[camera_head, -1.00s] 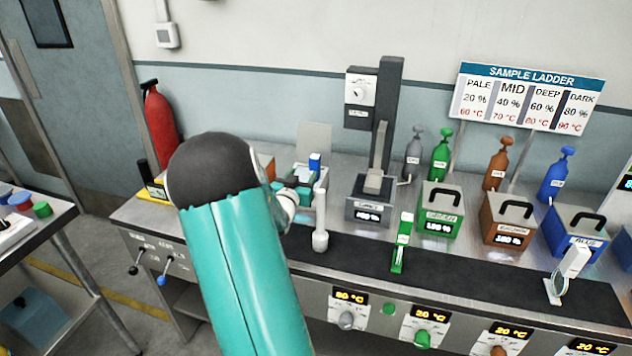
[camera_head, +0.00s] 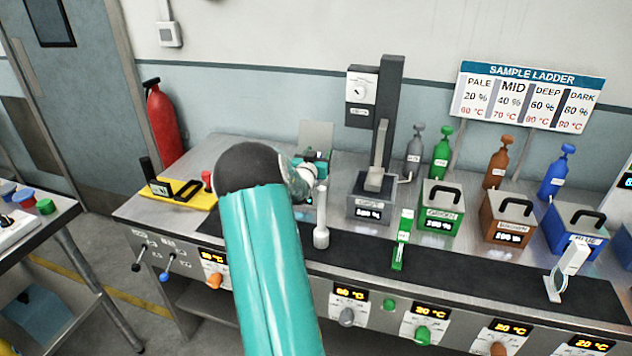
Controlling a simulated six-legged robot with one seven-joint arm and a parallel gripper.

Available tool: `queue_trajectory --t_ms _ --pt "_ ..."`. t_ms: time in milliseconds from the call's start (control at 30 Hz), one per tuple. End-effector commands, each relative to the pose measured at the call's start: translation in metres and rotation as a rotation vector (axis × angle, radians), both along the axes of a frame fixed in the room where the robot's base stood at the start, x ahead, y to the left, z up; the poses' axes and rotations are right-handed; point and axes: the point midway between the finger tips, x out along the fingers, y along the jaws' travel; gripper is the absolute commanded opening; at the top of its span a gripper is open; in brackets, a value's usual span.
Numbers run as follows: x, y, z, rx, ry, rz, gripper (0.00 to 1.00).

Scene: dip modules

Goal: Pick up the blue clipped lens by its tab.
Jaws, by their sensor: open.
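My arm's dark elbow and white wrist reach over the back left of the bench. My gripper (camera_head: 317,168) is at the wrist's end, in front of a grey upright panel; its fingers are small and hard to make out. I cannot pick out a blue clipped lens; the spot by the panel is covered by my wrist and gripper.
A white post (camera_head: 321,225) stands close to the right of my wrist. A grey press (camera_head: 372,205) and green (camera_head: 441,212), brown (camera_head: 507,222) and blue (camera_head: 575,230) boxes line the back. A yellow tray (camera_head: 180,193) lies left. The dark mat (camera_head: 465,265) has bare stretches.

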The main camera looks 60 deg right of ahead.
Motion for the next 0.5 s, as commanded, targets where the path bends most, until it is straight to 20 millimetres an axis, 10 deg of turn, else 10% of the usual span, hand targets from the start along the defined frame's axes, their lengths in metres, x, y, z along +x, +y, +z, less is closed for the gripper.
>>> queue_trajectory --t_ms 167,400,500 --pt "0.0004 0.0005 -0.0002 0.001 0.0 0.001 0.51" --pt "0.0004 0.0007 -0.0002 0.001 0.0 0.001 0.04" --pt "0.0004 0.0007 0.0001 0.0 0.0 0.001 0.0"
